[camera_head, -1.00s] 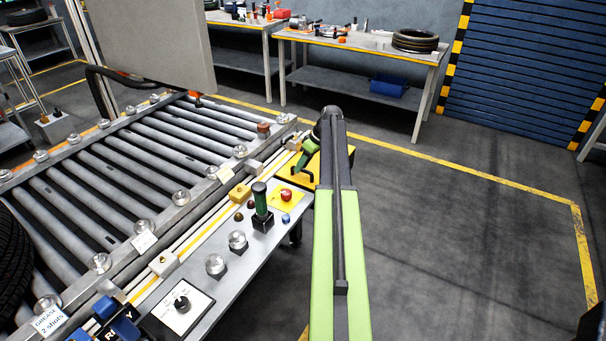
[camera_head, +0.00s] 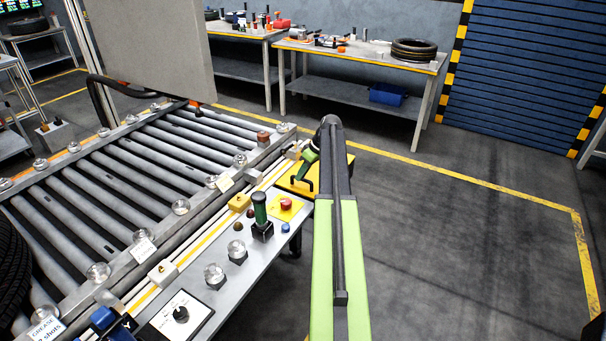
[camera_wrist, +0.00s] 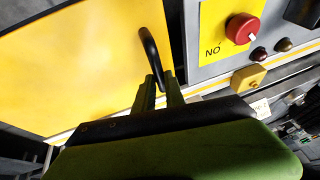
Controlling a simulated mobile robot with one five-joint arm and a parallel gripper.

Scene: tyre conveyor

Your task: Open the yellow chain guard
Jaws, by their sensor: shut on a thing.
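The yellow chain guard (camera_head: 292,180) is a flat yellow panel beside the roller conveyor, partly hidden behind my arm in the head view. In the wrist view, the guard (camera_wrist: 70,75) fills the upper left, with a curved black handle (camera_wrist: 150,50) near its right edge. My gripper (camera_wrist: 160,85) has its two fingers closed around the lower end of this handle. In the head view, my gripper (camera_head: 305,172) is small at the guard, and its fingertips are hard to make out. I cannot tell how far the guard stands open.
The roller conveyor (camera_head: 120,185) is at left. Floor to the right is clear, up to a yellow line. A workbench (camera_head: 365,57) stands behind.

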